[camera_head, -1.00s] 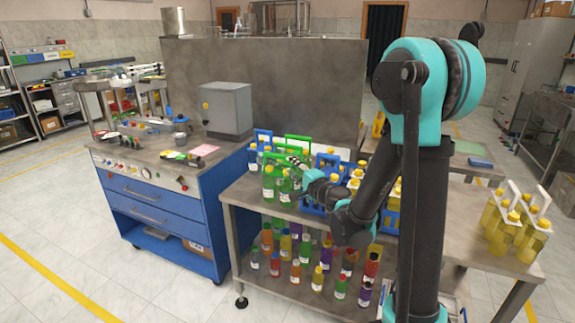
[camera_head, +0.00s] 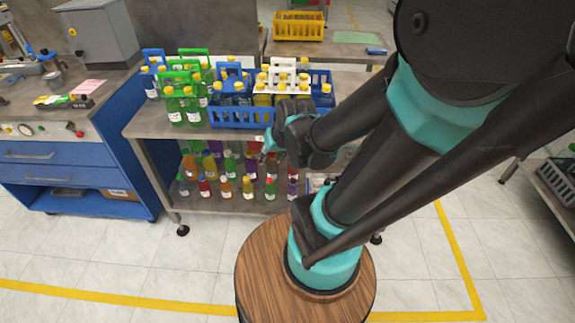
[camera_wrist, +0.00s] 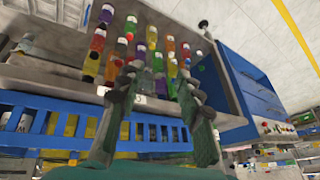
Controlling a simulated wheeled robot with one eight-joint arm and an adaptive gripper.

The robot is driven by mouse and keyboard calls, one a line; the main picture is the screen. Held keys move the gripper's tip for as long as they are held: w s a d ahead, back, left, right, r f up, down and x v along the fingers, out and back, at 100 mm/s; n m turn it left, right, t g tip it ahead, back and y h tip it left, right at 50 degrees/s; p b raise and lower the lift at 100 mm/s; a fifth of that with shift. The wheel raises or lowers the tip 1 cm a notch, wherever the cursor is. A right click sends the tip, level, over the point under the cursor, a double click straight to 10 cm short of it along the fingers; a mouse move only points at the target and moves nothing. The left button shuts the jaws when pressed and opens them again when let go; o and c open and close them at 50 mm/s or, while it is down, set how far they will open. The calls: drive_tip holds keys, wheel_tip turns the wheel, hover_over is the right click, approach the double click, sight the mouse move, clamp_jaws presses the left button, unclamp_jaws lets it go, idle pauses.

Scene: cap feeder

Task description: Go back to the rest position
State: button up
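My gripper (camera_head: 268,146) hangs in front of the steel table's front edge, below the blue crate (camera_head: 240,118), with my arm folded down from the upper right. In the wrist view my gripper (camera_wrist: 158,88) has its two dark fingers spread apart with nothing held between them. That view looks upside down, with the blue crate (camera_wrist: 65,128) behind the fingers and the lower-shelf bottles (camera_wrist: 150,40) above them. My arm hides part of the table's right side in the head view.
The steel table (camera_head: 150,122) carries green bottles (camera_head: 184,108) and a white carrier (camera_head: 285,86) of yellow-capped bottles. A blue drawer cabinet (camera_head: 60,160) stands left. A yellow crate (camera_head: 298,27) is at the back. The floor in front is clear, with a yellow line (camera_head: 120,298).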

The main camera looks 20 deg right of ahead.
drive_tip(key=shift+g+h, duration=0.5)
drive_tip(key=shift+h, duration=0.4)
drive_tip(key=s+d, duration=0.1)
drive_tip(key=d, duration=0.1)
drive_tip(key=s+d+f, duration=0.1)
drive_tip(key=s+d, duration=0.1)
drive_tip(key=shift+s+d+f, duration=0.1)
drive_tip(key=shift+s+d, duration=0.05)
drive_tip(key=shift+s, duration=0.15)
drive_tip(key=shift+o, duration=0.4)
